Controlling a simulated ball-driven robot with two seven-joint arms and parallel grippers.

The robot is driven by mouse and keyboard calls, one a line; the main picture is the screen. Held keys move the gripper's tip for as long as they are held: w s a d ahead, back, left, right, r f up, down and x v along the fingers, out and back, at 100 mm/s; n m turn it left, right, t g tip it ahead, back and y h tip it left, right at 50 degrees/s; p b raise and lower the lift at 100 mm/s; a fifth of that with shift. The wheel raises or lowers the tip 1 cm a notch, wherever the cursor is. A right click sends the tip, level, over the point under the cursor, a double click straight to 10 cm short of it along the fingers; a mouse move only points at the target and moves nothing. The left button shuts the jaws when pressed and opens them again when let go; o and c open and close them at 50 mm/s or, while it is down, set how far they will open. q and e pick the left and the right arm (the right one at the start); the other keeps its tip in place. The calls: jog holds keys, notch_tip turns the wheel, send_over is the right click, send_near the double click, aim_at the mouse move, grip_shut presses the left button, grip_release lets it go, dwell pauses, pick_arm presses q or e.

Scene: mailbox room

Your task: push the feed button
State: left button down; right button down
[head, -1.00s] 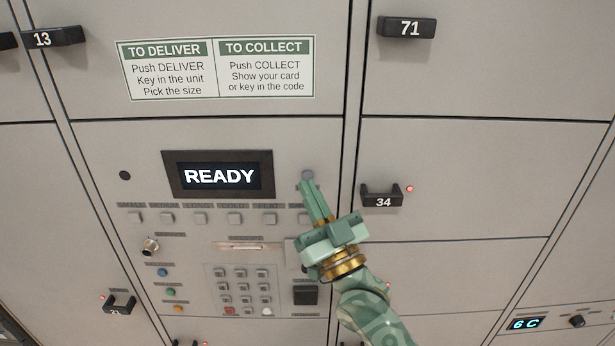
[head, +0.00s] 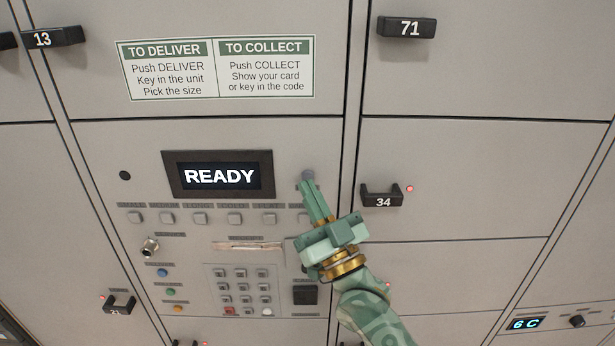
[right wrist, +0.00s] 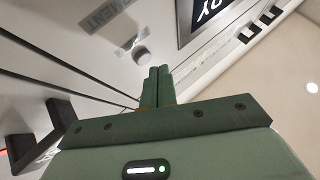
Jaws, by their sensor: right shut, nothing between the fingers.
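A row of small square buttons (head: 235,219) with labels runs below the READY display (head: 218,176) in the head view. The labels are too small to read, so I cannot tell which one is the feed button. My right gripper (head: 306,184) is shut and empty, its fingertips just below a round grey spot (head: 308,174) right of the display. The fingers hide part of the panel at the row's right end. My left gripper is not in view.
A keypad (head: 243,290), a slot (head: 248,246) and coloured buttons (head: 163,272) sit lower on the panel. Black locker handles marked 34 (head: 382,196) and 71 (head: 407,27) stick out to the right. An instruction sign (head: 216,68) is above.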

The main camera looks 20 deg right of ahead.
jog(key=shift+w, duration=0.1)
jog(key=shift+w+d, duration=0.15)
jog(key=shift+w, duration=0.2)
jog(key=shift+w+d, duration=0.1)
jog(key=shift+w, duration=0.25)
dwell(0.9)
jog(key=shift+s, duration=0.15)
jog(key=shift+s+a+p, duration=0.25)
jog(key=shift+s+p, duration=0.3)
jog(key=shift+s, duration=0.15)
jog(key=s+p, duration=0.1)
jog(key=s, duration=0.1)
jog(key=s+a, duration=0.1)
jog(key=s, duration=0.1)
jog(key=shift+s+a+p, duration=0.2)
jog(key=shift+s+p, duration=0.15)
jog(key=shift+p, duration=0.05)
